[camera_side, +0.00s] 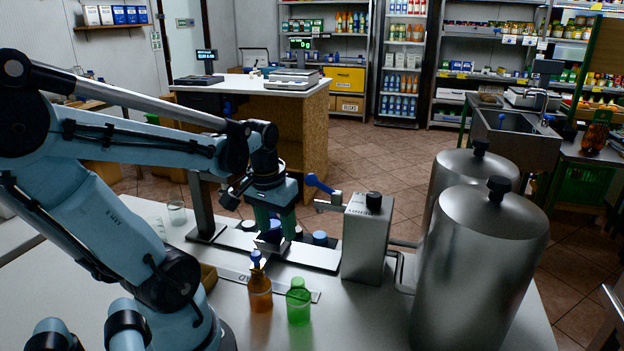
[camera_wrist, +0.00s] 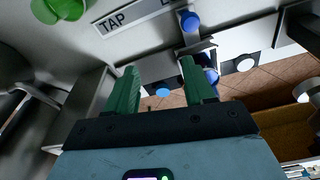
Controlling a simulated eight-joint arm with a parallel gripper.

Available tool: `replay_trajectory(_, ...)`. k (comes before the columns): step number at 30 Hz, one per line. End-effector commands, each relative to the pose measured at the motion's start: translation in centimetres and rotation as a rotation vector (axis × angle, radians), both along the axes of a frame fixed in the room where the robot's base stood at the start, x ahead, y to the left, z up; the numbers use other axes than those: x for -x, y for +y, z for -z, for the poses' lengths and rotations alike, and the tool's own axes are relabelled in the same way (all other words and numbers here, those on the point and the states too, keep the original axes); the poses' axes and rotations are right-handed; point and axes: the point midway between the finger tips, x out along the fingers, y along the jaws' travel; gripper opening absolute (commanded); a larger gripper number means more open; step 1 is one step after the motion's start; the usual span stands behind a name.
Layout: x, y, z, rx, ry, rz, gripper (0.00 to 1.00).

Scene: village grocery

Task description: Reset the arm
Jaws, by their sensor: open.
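My gripper (camera_side: 275,222) has green fingers and hangs over the bench near a metal rail (camera_side: 310,256) with blue and white caps. In the wrist view my gripper (camera_wrist: 158,72) shows its two fingers apart, with nothing clearly held between them. A blue cap (camera_wrist: 162,92) and a white cap (camera_wrist: 243,64) lie beyond the fingers. An amber bottle (camera_side: 259,294) with a blue top stands in front of the rail, next to a green bottle (camera_side: 298,303). My arm reaches in from the left, bent at the elbow. What lies directly under the fingertips is partly hidden in the side view.
A steel box (camera_side: 365,242) with a blue-handled lever stands right of the gripper. A clear glass (camera_side: 177,213) sits at the left. A counter with scales (camera_side: 293,80) is behind. Bench front centre has some free room.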

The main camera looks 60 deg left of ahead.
Motion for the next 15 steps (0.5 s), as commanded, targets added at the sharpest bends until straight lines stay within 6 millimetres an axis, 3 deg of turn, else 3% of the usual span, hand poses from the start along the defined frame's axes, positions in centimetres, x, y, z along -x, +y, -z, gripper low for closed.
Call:
replay_trajectory(6, -4.9, -6.8, -1.3, -0.1, -0.215, 0.311, 0.53)
replay_trajectory(12, -7.1, -12.2, -2.6, -0.134, -0.384, 0.509, 0.53)
replay_trajectory(15, -7.5, -13.7, -3.0, -0.138, -0.431, 0.56, 0.53)
